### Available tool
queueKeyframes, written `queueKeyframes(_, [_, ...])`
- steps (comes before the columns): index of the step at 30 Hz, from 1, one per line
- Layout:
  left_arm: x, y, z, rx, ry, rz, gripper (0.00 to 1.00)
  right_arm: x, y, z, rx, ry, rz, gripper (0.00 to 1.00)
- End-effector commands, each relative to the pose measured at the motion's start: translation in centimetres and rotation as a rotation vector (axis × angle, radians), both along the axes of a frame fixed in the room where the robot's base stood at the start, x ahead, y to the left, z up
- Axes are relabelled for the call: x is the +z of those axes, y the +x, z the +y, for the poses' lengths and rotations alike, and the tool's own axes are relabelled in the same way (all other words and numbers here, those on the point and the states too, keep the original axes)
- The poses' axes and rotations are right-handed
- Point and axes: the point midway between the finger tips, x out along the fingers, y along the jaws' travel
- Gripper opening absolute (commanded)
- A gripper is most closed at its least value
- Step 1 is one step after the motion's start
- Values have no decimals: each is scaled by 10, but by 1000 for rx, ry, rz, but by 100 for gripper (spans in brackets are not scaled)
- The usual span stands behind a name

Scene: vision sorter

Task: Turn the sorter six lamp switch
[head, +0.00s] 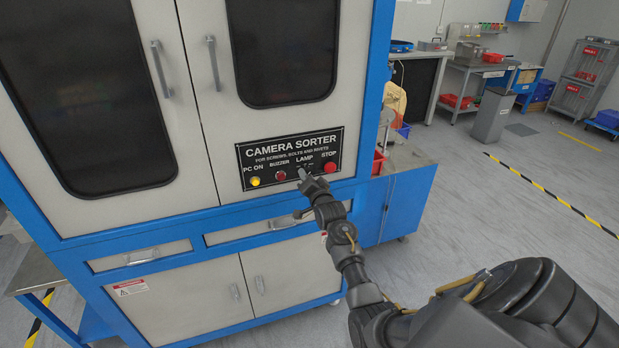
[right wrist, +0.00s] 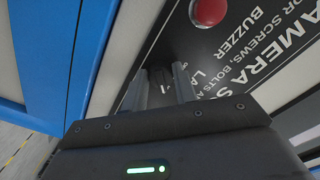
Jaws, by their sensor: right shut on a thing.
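The black CAMERA SORTER panel (head: 258,158) is on the front of the blue and white cabinet. The lamp switch (right wrist: 164,88) sits under the LAMP label, between my right gripper's fingers in the right wrist view. My right gripper (head: 304,174) reaches the panel from the lower right and is shut on the lamp switch, its fingers close to the panel face. In the head view the gripper covers most of the switch, so its exact angle is hard to tell. My left gripper is in neither view.
A red buzzer button (head: 280,175) is just left of the gripper, and a red stop button (head: 330,167) is just right. A yellow PC ON button (head: 255,182) is farther left. A drawer handle (head: 284,222) lies below the panel. Open floor (head: 500,220) is on the right.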

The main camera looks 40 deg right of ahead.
Motion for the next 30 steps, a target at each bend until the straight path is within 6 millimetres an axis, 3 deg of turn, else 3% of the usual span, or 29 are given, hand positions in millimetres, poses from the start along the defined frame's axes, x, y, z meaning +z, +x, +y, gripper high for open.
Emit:
queueKeyframes(8, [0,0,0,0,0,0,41,0,-1,-2,-5,2,-1,6])
queueKeyframes(9, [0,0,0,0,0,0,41,0,-1,-2,-5,1,-1,30])
queueKeyframes(14, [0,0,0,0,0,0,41,0,0,-1,-3,1,0,49])
queueKeyframes(23, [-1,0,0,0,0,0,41,0,-1,1,1,0,-1,49])
queueKeyframes(30, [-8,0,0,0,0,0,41,-3,-29,11,1,-1,0,49])
